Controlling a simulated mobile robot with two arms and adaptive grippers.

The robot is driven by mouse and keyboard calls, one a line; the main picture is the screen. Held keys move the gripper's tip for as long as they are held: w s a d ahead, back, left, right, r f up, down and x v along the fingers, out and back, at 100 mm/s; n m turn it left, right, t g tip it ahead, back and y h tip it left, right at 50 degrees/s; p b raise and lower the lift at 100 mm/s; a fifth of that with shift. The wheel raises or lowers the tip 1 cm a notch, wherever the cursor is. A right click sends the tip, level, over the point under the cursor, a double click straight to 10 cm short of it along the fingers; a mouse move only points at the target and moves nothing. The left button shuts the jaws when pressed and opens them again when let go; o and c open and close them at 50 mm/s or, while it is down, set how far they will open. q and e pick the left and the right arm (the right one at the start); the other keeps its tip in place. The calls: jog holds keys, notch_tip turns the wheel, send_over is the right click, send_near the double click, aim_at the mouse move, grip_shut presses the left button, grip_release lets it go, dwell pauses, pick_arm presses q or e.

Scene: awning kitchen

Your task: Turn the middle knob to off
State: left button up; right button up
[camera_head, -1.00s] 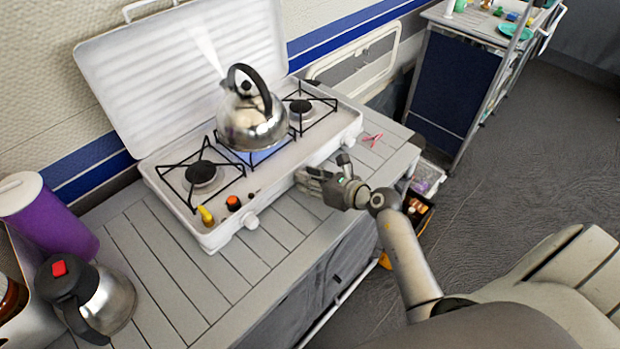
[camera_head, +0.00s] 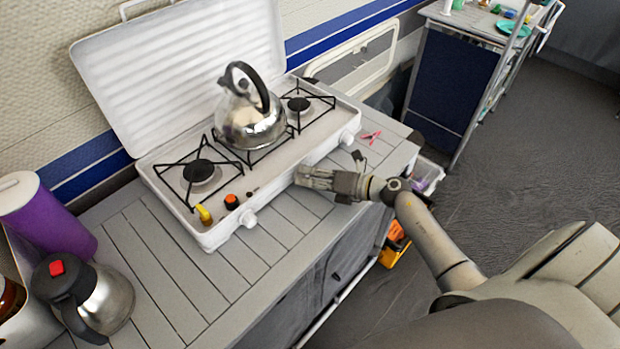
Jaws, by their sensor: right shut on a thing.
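The white camping stove (camera_head: 215,226) has three burners and a row of knobs on its front face. My right gripper (camera_head: 301,177) is at the middle of that front face, shut on the middle knob, which its fingers hide. The left knob (camera_head: 247,219) and the right knob (camera_head: 347,137) are white and uncovered. A steel kettle (camera_head: 248,128) with a black handle stands on the middle burner, and no blue flame shows under it. My left gripper is not in view.
A pink item (camera_head: 371,136) lies on the slatted counter at right. A steel jug (camera_head: 92,295) and a purple container (camera_head: 49,225) stand at left. The counter's front is clear.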

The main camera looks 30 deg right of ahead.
jog(key=shift+m, duration=0.3)
dwell(0.4)
jog(key=o, duration=1)
jog(key=shift+o, duration=0.2)
jog(key=shift+f, duration=0.1)
jog(key=shift+s+d, duration=0.3)
jog(key=shift+s, duration=0.05)
jog(key=shift+v, duration=3.55)
